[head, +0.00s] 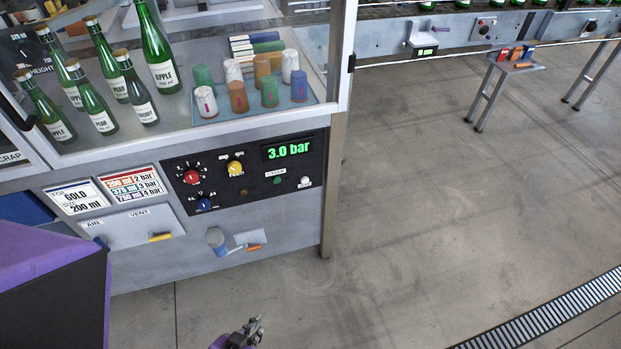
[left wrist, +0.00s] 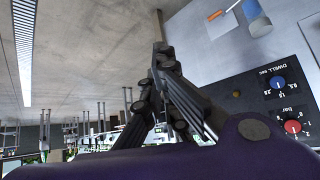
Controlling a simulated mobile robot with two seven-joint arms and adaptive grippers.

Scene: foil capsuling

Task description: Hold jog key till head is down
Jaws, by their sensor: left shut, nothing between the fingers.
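The black control panel (head: 245,170) on the machine front has a red knob (head: 191,177), a yellow knob (head: 235,168), a blue knob (head: 204,203), a green button (head: 277,181) under a CYCLE label and a white button (head: 305,181). I cannot tell which control is the jog key. The display (head: 288,148) reads 3.0 bar. My left gripper (head: 257,322) is below and in front of the panel, apart from it. In the left wrist view its fingers (left wrist: 160,55) are shut and empty, with the panel to their right. My right gripper is out of view.
Bottles (head: 103,107) and coloured capsule stacks (head: 238,96) stand behind the glass above the panel. A blue cup (head: 215,238) and a small holder (head: 250,237) are on the machine front below it. Open floor (head: 430,200) lies to the right, with a drain grate (head: 550,315).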

